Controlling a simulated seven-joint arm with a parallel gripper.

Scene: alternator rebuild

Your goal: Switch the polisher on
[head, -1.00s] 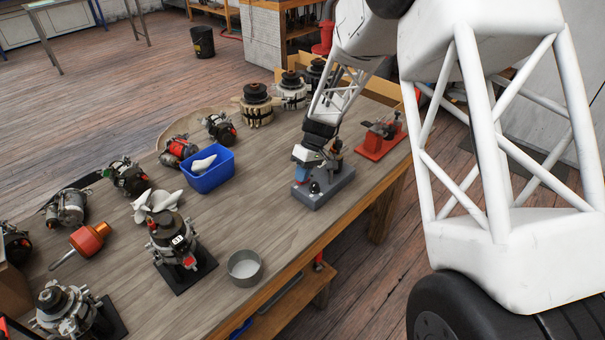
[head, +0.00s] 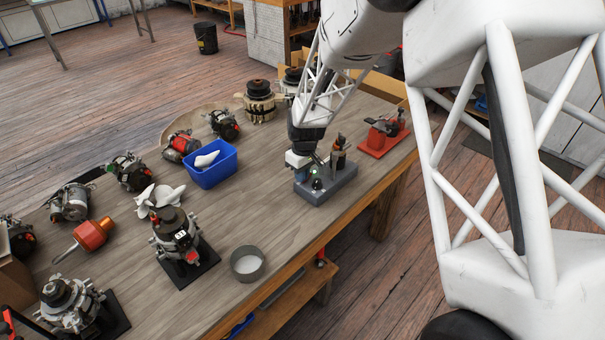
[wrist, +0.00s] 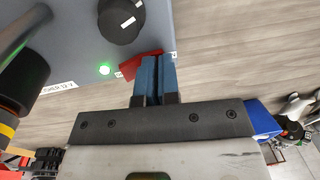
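The polisher's grey base (head: 340,186) stands near the table's right front edge. In the wrist view its grey panel (wrist: 70,30) carries a black knob (wrist: 120,20), a lit green light (wrist: 104,70) and a white label partly reading "ISHER 12 V" (wrist: 60,87). A red part (wrist: 140,64) is at the panel's edge, partly hidden by my fingers. My gripper (wrist: 154,62) has its blue fingers close together, with their tips over the red part; I cannot tell whether they touch it. In the head view my gripper (head: 300,174) is at the base's left end.
A red fixture (head: 383,140) stands right of the polisher. A blue bin (head: 211,166) with a white piece is to the left. A grey round dish (head: 247,264) is nearer the front, and several alternators stand on the left. Bare tabletop lies between the dish and polisher.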

